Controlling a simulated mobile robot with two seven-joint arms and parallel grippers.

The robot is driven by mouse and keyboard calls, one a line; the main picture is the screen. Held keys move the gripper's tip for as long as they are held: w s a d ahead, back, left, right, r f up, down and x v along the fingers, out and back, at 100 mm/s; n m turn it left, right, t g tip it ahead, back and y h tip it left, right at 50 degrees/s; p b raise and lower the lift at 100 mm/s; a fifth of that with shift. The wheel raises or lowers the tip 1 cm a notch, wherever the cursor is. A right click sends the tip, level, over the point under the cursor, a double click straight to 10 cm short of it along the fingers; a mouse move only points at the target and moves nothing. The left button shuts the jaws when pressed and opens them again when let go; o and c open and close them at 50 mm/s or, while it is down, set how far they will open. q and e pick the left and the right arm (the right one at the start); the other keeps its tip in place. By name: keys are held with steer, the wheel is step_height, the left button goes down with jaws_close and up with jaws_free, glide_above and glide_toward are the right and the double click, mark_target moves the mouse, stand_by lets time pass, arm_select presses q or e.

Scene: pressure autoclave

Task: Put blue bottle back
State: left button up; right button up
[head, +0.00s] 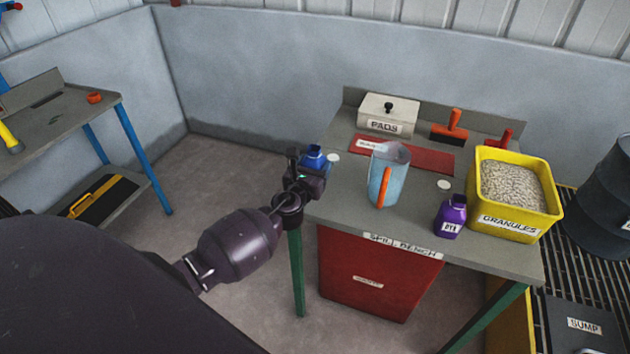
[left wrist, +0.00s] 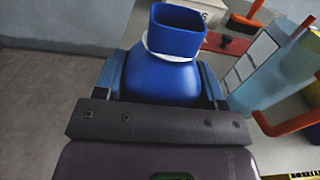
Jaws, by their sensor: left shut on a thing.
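The blue bottle (head: 314,158) is held in my left gripper (head: 305,170), at the left end of the spill bench. In the left wrist view the blue bottle (left wrist: 165,75) sits between the two fingers of my left gripper (left wrist: 162,88), with its square blue top and a white neck ring toward the bench. The gripper hides its lower part, so I cannot tell whether it touches the bench. A white disc (head: 333,158) lies on the bench just right of it. My right gripper is not in view.
The spill bench (head: 335,205) carries a jug (head: 387,175), a purple bottle (head: 451,216), a yellow granules tub (head: 514,228), a pads box (head: 387,115) and a red mat (head: 425,155). A second white disc (head: 444,184) lies near the purple bottle. The bench's front left is clear.

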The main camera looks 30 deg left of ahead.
arm_select(q)
step_height(320, 180, down, 4)
steer(key=shift+f+b, duration=0.15)
steer(key=shift+b, duration=0.95)
steer(key=o, duration=0.6)
steer(key=shift+f, duration=0.15)
steer(key=o, duration=0.5)
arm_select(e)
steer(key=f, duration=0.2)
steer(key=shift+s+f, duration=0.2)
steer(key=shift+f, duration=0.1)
